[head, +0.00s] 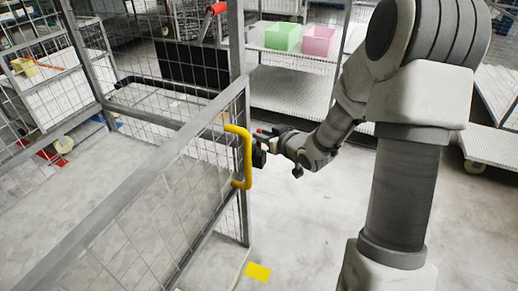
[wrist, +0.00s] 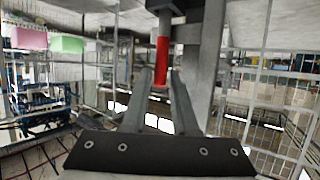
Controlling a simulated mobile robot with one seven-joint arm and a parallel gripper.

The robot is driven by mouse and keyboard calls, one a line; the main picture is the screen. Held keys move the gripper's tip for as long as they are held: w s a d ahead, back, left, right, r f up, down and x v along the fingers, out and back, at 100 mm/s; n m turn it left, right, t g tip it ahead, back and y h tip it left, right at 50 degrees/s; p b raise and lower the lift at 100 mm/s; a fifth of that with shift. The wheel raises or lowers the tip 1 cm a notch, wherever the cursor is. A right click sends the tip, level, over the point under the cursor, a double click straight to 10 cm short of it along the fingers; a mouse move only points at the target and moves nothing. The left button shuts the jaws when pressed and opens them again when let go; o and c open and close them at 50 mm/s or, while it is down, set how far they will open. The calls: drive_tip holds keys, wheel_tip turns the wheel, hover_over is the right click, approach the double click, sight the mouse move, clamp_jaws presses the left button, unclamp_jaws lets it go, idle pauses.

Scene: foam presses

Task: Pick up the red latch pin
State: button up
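In the wrist view a red pin (wrist: 162,62) with a grey cylindrical part above it lies beside a grey post. My gripper (wrist: 161,72) is open there, its two fingers apart. The pin's red end shows in the gap between the fingertips; I cannot tell whether it is truly between them or farther off. In the head view my gripper (head: 258,146) is just right of the yellow gate handle (head: 245,158). A small red spot shows at the gripper; I cannot tell if it is the pin. A red-gripped lever (head: 217,8) shows high on the cage post.
A grey mesh gate (head: 170,200) fills the left foreground. A yellow floor mark (head: 257,272) lies below.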

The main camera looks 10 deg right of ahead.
sight(254, 140)
drive_tip(key=x, duration=0.5)
drive_tip(key=shift+w+a+f+b, duration=0.15)
drive_tip(key=shift+w+f+b, duration=0.05)
drive_tip(key=shift+f+b, duration=0.1)
clamp_jaws()
